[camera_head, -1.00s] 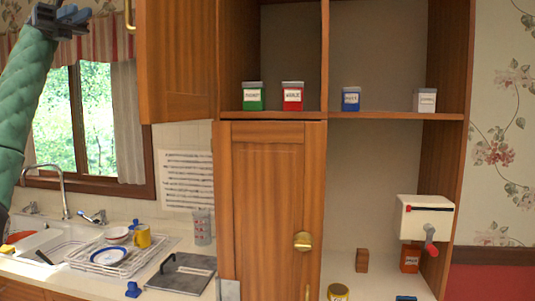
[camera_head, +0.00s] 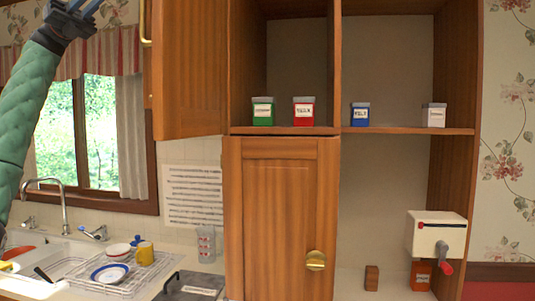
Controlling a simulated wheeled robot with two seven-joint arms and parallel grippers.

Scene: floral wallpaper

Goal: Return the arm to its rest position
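My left arm, in green sleeving, rises along the left edge of the head view. Its dark gripper (camera_head: 72,14) is at the top left, in front of the striped valance and left of the open upper cabinet door. It holds nothing that I can see, and its fingers look spread apart. The gripper is partly cut off by the top edge. My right arm and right gripper are outside the view.
An open wooden cabinet door (camera_head: 188,70) stands right of my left gripper. The shelf holds a green tin (camera_head: 263,112), red tin (camera_head: 303,112), blue tin (camera_head: 360,115) and white tin (camera_head: 433,116). A dish rack (camera_head: 112,275) and faucet (camera_head: 60,205) are below left.

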